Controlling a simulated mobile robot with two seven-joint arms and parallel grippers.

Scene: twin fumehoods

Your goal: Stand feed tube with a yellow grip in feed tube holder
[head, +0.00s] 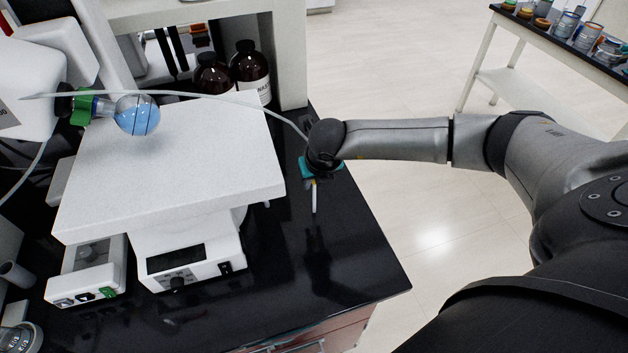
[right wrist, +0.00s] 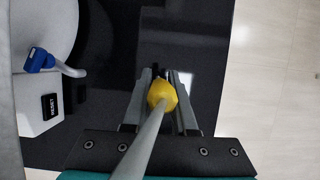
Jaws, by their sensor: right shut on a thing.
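My right gripper (head: 313,178) hangs over the black bench top, to the right of the white stirrer-like device. It is shut on the yellow grip of the feed tube, seen between the fingers in the right wrist view as a yellow knob (right wrist: 162,94). A pale tube (right wrist: 142,145) runs from the knob toward the camera. In the head view the thin tube (head: 240,101) arcs from the left to my right wrist. A white tube end (head: 314,198) points down below the gripper, apparently above the bench. I cannot make out the feed tube holder. My left gripper is not in view.
The white device (head: 170,165) with a broad flat top stands left of the gripper. A blue-filled round flask (head: 137,115) with a green clip is above it. Brown bottles (head: 250,70) stand behind. The black bench (head: 350,255) is clear at the front right.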

